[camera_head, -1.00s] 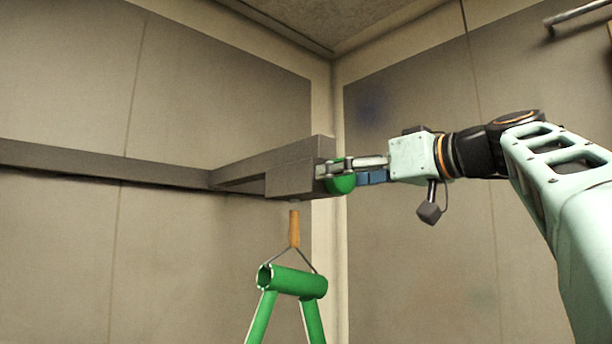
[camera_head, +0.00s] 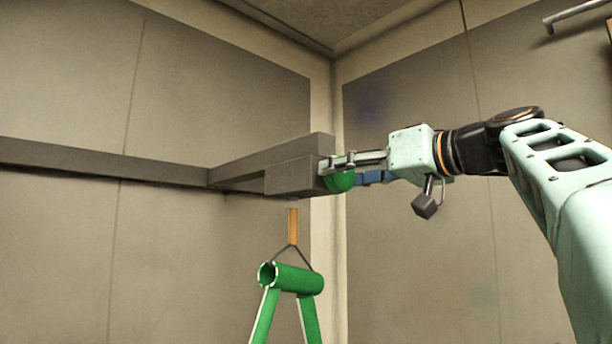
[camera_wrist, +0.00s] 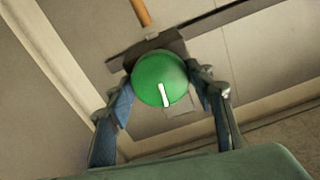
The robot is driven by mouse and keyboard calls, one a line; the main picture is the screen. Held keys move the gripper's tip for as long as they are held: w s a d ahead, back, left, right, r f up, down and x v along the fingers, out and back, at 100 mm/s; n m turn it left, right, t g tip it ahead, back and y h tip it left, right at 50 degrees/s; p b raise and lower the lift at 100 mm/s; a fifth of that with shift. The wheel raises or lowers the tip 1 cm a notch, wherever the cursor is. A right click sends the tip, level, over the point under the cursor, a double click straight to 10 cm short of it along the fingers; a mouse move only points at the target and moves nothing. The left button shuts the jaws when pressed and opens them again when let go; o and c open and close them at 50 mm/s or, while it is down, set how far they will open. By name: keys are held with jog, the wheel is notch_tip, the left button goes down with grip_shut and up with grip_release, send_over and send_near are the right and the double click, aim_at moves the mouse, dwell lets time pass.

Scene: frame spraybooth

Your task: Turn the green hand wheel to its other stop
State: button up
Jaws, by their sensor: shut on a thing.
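The green hand wheel (camera_head: 341,181) sits on the right end of a grey block (camera_head: 293,178) at the tip of a wall bracket. In the wrist view the wheel (camera_wrist: 160,80) is a round green disc with a white mark pointing down and slightly right. My gripper (camera_head: 336,171) reaches in from the right and is shut on the wheel, one finger on each side of its rim; its fingers also show in the wrist view (camera_wrist: 158,84). The fingers hide part of the wheel in the head view.
A green tubular frame (camera_head: 292,279) hangs below the block from an orange-brown rod (camera_head: 293,226). A long grey rail (camera_head: 100,163) runs along the left wall. A metal bar (camera_head: 580,14) is at the top right. Free space lies below my arm.

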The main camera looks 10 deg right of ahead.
jog(key=m, duration=0.3)
jog(key=shift+a+m, duration=0.1)
jog(key=shift+m, duration=0.2)
jog(key=shift+r+m+p, duration=0.1)
jog(key=shift+m+p, duration=1.4)
jog(key=shift+m, duration=3.5)
jog(key=o, duration=1.2)
jog(key=shift+c, duration=0.2)
